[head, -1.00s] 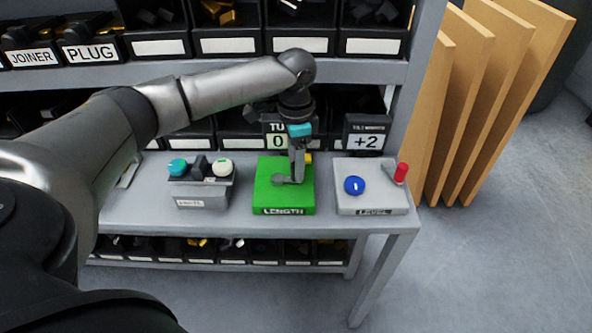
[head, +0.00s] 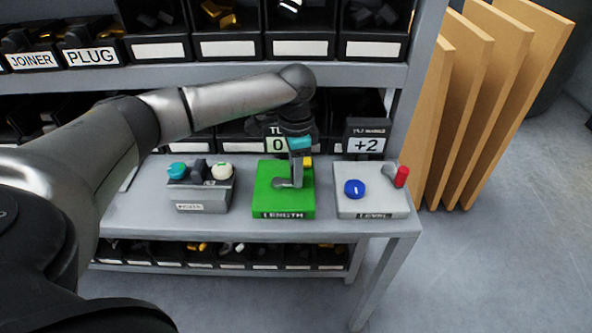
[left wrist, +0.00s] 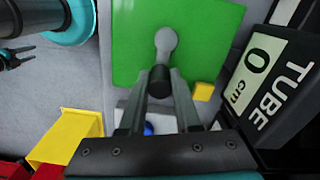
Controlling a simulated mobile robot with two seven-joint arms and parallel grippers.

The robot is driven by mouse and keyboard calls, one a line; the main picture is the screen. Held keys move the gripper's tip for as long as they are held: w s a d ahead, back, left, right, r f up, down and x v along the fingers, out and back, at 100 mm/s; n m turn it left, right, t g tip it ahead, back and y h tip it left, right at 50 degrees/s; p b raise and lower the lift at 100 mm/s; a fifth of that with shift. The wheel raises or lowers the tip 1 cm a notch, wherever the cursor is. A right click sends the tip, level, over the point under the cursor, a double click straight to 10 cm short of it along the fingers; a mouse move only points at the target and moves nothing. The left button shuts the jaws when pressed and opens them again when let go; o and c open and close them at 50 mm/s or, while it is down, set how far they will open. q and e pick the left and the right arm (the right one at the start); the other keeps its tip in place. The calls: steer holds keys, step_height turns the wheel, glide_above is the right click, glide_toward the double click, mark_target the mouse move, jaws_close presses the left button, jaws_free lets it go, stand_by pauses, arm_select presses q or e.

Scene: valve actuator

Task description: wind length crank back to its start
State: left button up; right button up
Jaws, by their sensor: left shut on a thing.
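The length crank sits on a green block (head: 268,204) labelled LENGTH, on the grey bench. In the left wrist view its grey crank arm (left wrist: 166,42) runs from the green plate (left wrist: 130,45) to a dark handle (left wrist: 160,80). My left gripper (head: 297,178) comes down from above, and its fingers (left wrist: 158,92) are shut on that handle. In the head view the gripper partly hides the crank. The TUBE display (left wrist: 262,75) reads 0 cm; it also shows behind the block in the head view (head: 277,144).
A small yellow piece (left wrist: 203,91) sits at the green plate's edge. Right of the block is a grey LEVEL box (head: 372,204) with a blue knob (head: 354,189) and red-handled crank (head: 401,176). Left is a button box (head: 203,195). A shelf with bins (head: 230,72) overhangs behind.

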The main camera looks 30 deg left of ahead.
arm_select(q)
jaws_close()
steer(key=shift+r+n+p, duration=0.15)
steer(key=shift+n+p, duration=0.15)
steer(key=shift+p, duration=0.6)
steer(key=n+p, duration=0.2)
steer(key=p, duration=0.1)
steer(key=w+a+n+p, duration=0.1)
steer(key=n+p, duration=0.1)
steer(key=p, duration=0.1)
steer(key=n+p, duration=0.2)
steer(key=p, duration=0.1)
steer(key=shift+w+a, duration=0.25)
steer(key=shift+a, duration=0.15)
steer(key=n+p, duration=0.1)
steer(key=a+n+p, duration=0.1)
steer(key=n, duration=0.1)
steer(key=shift+w, duration=0.15)
steer(key=n+p, duration=0.1)
steer(key=a+n+p, duration=0.1)
steer(key=shift+n, duration=0.4)
steer(key=shift+a+n+p, duration=0.45)
steer(key=shift+n+p, duration=0.15)
steer(key=shift+n, duration=0.55)
steer(key=shift+a+n+p, duration=0.4)
steer(key=shift+n+p, duration=0.2)
steer(key=shift+n, duration=0.55)
steer(key=shift+a, duration=0.1)
